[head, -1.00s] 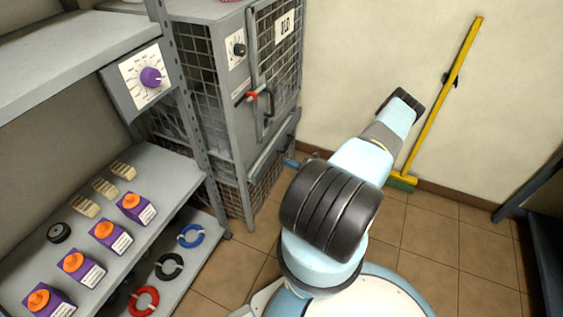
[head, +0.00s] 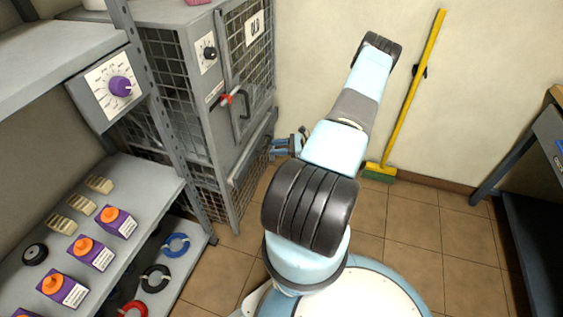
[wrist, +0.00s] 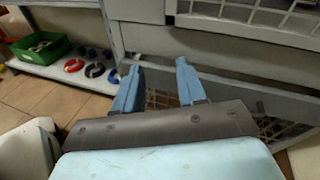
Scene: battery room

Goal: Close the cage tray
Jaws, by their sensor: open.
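The wire-mesh cage (head: 203,100) stands left of my arm, with its door above and a grey cage tray (head: 251,154) low at its front. In the wrist view the tray's grey front (wrist: 265,94) runs across beyond my fingers and seems to stand out from the cage; how far is unclear. My gripper (head: 278,147) is at the tray's far right end in the head view, partly hidden by my arm. In the wrist view my gripper (wrist: 158,66) is open, its two blue fingers apart with nothing between them. Whether they touch the tray is unclear.
A shelf (head: 125,255) with purple boxes and coloured rings stands left of the cage. A yellow broom (head: 413,95) leans on the wall at right. A dark bench (head: 520,190) is at far right. Tiled floor lies open between. A green bin (wrist: 40,46) shows in the wrist view.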

